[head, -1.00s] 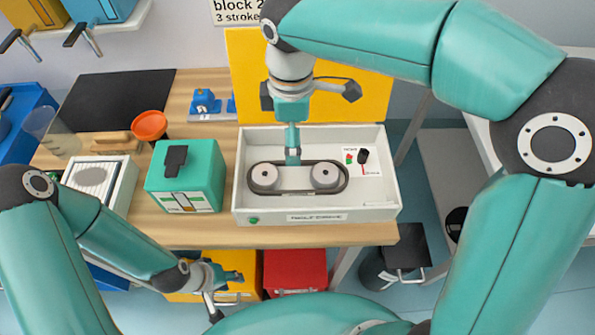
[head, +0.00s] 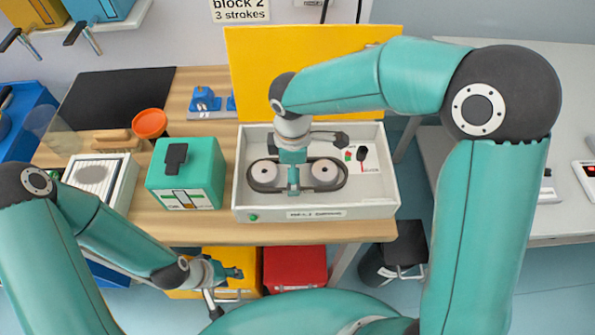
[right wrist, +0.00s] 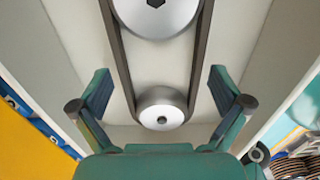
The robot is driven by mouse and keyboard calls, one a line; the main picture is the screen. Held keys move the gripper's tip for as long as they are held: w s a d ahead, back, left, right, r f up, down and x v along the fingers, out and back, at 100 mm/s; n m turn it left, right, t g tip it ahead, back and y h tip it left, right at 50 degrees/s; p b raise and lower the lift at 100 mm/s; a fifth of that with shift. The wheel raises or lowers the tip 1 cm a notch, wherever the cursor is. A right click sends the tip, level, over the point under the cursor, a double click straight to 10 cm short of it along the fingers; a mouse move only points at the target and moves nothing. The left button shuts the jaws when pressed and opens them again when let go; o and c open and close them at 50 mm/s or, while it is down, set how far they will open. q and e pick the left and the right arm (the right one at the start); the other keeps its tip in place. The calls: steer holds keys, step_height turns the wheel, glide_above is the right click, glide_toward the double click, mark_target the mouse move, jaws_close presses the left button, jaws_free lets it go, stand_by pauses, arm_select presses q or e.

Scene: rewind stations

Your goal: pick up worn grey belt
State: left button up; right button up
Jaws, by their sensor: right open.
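The worn grey belt (head: 318,190) is a dark loop around two pale pulleys, the left pulley (head: 264,173) and the right pulley (head: 325,171), inside a white open box (head: 390,190). My right gripper (head: 293,186) points down over the middle of the loop. In the right wrist view the right gripper (right wrist: 160,92) is open, its two fingers outside the two strands of the belt (right wrist: 200,60), with clear gaps and nothing held. My left gripper (head: 222,290) hangs low in front of the bench, away from the belt; its jaw opening is unclear.
A green case (head: 185,185) with a black handle stands left of the box. An orange bowl (head: 149,124) and a yellow panel (head: 245,80) are behind. The box holds a small red-and-black lever (head: 362,158) at its right. Yellow and red bins sit below the bench.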

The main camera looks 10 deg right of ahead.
steer(key=c, duration=0.9)
steer(key=shift+c, duration=0.2)
